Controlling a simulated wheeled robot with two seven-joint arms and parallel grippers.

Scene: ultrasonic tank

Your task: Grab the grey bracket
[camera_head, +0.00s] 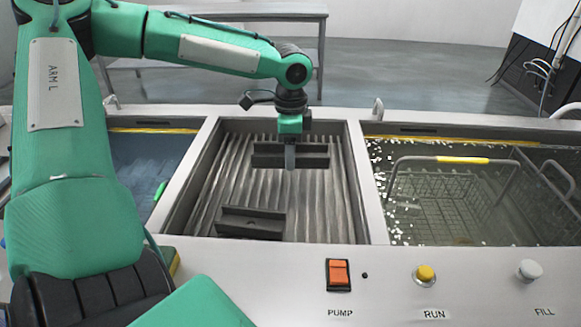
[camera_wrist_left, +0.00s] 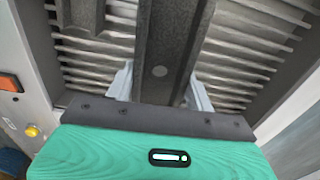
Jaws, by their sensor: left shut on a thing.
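A dark grey bracket (camera_head: 315,157) is in the middle, ribbed bay of the tank, toward its far side. My left gripper (camera_head: 290,157) comes down on it from above and is shut across its middle. In the left wrist view the long grey bracket (camera_wrist_left: 160,72) runs between the two pale fingers. I cannot tell whether it touches the ribbed floor. A second dark grey bracket (camera_head: 250,222) lies nearer, at the front left of the same bay. My right gripper is not in view.
The ribbed bay (camera_head: 320,210) has steep walls. To its right is a liquid-filled bay with a wire basket (camera_head: 440,190) and a yellow-gripped handle. A bay with blue liquid (camera_head: 145,160) is on the left. The front panel carries an orange pump switch (camera_head: 338,274) and knobs.

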